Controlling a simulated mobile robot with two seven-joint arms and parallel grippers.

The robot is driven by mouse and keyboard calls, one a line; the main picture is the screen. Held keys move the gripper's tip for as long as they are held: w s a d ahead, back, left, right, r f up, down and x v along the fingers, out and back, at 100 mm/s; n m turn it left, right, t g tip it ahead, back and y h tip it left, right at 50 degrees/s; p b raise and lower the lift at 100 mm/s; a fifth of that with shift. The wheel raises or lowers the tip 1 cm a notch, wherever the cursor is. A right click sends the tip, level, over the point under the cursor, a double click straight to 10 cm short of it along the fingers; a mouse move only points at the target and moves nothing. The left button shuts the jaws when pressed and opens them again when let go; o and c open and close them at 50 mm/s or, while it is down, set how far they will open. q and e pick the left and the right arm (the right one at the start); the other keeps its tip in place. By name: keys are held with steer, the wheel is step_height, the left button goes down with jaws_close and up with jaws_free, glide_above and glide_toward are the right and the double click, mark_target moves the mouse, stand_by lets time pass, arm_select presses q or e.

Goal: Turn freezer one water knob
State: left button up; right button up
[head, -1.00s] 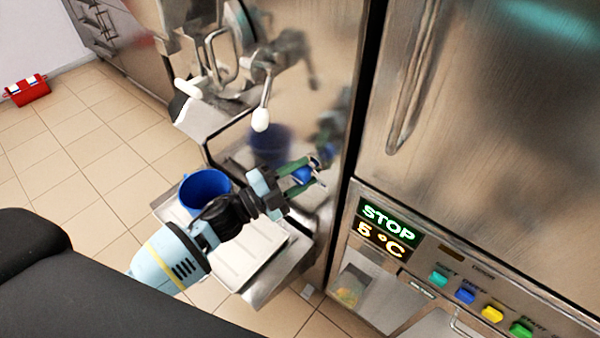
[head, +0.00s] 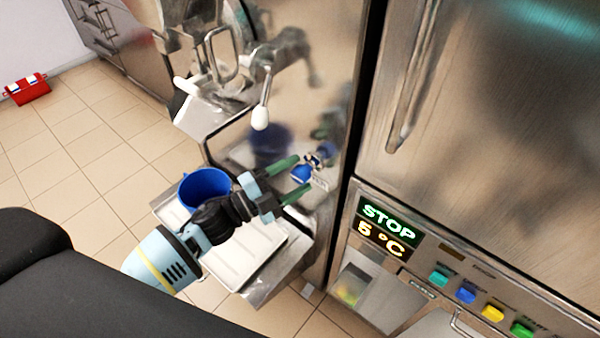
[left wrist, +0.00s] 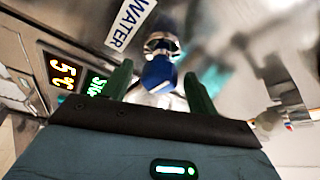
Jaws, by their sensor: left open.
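The blue water knob (head: 301,174) sticks out from the steel front panel of the freezer. In the left wrist view the knob (left wrist: 159,72) sits between the green fingers, below a white label reading WATER (left wrist: 130,24). My left gripper (head: 299,178) is open, its fingers spread on either side of the knob and apart from it; it also shows in the left wrist view (left wrist: 160,88). The knob's stem end is partly visible against its mirror image in the steel. My right gripper is not in view.
A blue bucket (head: 205,190) stands on the tray shelf (head: 252,255) below the left arm. A white-tipped lever (head: 260,117) hangs above the gripper. To the right is a cabinet with a STOP display (head: 389,219) and coloured buttons. A red box (head: 27,90) lies on the floor.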

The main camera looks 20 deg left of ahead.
mark_target(294, 178)
arm_select(q)
steer(key=v, duration=0.5)
steer(key=shift+s+a+f+b, duration=0.1)
steer(key=shift+a+b, duration=0.05)
steer(key=shift+b, duration=0.2)
steer(key=shift+s+a, duration=0.25)
steer(key=shift+s, duration=0.05)
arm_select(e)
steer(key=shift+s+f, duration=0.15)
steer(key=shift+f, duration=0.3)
arm_select(q)
steer(key=s+f+n+g+y+p, duration=0.2)
steer(key=s+f+n, duration=0.3)
steer(key=s, duration=0.5)
steer(key=s+f+n+g+y+p, duration=0.2)
steer(key=s+f+n+y, duration=0.3)
steer(key=s, duration=0.5)
steer(key=s+f+n+g+y+p, duration=0.2)
steer(key=s+f+n, duration=0.3)
steer(key=s+n, duration=0.4)
steer(key=shift+s+d+f+g+y+p, duration=0.35)
steer(key=shift+s+y+p, duration=0.3)
steer(key=shift+y, duration=0.25)
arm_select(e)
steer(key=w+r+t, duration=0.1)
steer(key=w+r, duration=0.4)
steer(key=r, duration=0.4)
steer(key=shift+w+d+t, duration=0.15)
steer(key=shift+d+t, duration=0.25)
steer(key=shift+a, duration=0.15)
